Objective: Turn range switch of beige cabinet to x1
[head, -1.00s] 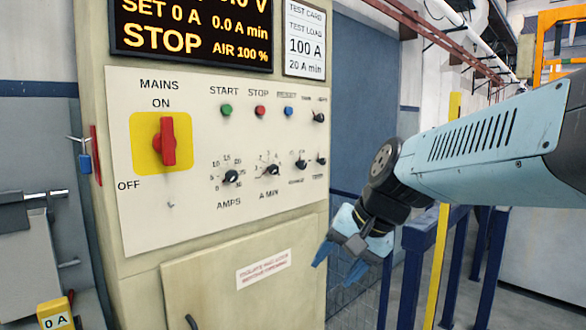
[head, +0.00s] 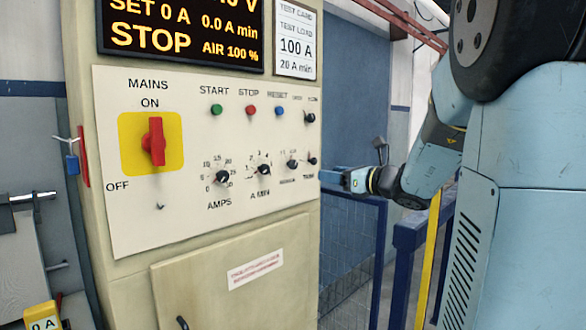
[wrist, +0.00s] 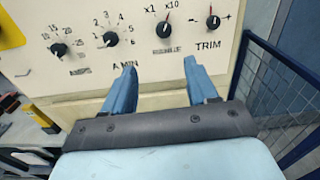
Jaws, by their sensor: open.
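The range switch is a small black knob (head: 292,164) low on the right side of the beige cabinet's (head: 292,215) cream panel. In the wrist view the range knob (wrist: 163,30) sits under the marks x1 and x10, and its pointer appears to lean toward x10. My gripper (head: 324,182) is at the cabinet's right edge, level with the lower knobs. In the wrist view my open gripper (wrist: 161,76) points at the panel, its two blue fingers apart and empty, just below the range knob and not touching it.
The trim knob (wrist: 213,22) is close right of the range knob, and the A min knob (wrist: 110,39) is to its left. A red mains switch (head: 154,141) is further left. Blue railing (head: 352,203) stands right of the cabinet.

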